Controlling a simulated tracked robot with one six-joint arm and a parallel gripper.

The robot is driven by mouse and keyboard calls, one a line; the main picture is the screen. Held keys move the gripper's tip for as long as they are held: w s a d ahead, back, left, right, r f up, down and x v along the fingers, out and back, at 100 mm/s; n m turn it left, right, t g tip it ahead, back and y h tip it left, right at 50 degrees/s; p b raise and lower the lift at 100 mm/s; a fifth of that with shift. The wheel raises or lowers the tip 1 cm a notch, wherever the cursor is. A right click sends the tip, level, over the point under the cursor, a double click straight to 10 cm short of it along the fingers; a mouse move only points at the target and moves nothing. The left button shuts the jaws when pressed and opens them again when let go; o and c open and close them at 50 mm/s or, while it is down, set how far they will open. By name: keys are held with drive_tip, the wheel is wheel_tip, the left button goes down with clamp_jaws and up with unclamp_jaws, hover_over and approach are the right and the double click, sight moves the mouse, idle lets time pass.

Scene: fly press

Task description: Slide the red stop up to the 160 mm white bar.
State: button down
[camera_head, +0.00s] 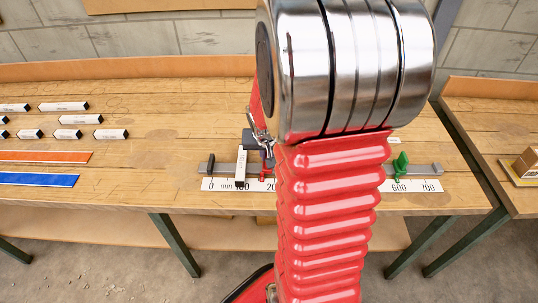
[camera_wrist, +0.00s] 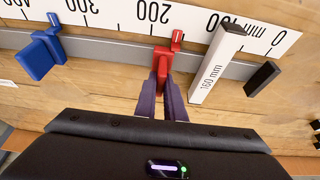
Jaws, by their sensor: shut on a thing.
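The red stop (camera_wrist: 162,60) sits on the grey rail in the wrist view, and a small part of it shows in the head view (camera_head: 266,173). My gripper (camera_wrist: 166,92) is shut on the red stop, its two dark fingers on either side. The 160 mm white bar (camera_wrist: 212,72) has dark ends and crosses the rail to the right of the red stop, with a gap between them. In the head view the bar (camera_head: 241,168) is left of the stop. A black end stop (camera_wrist: 262,78) lies beyond the bar, with a gap.
The rail (camera_wrist: 110,50) runs along a white mm scale (camera_wrist: 120,14). A blue stop (camera_wrist: 40,52) is further left in the wrist view. A green stop (camera_head: 401,164) is at the rail's far right in the head view. Several white bars (camera_head: 64,106) lie at the left of the bench.

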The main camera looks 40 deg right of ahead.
drive_tip(key=shift+s, duration=0.1)
drive_tip(key=c, duration=1.8)
unclamp_jaws()
drive_tip(key=shift+c, duration=0.2)
drive_tip(key=v, duration=1.3)
drive_tip(key=shift+s+r, duration=0.2)
drive_tip(key=shift+r, duration=0.05)
drive_tip(key=shift+a, duration=0.15)
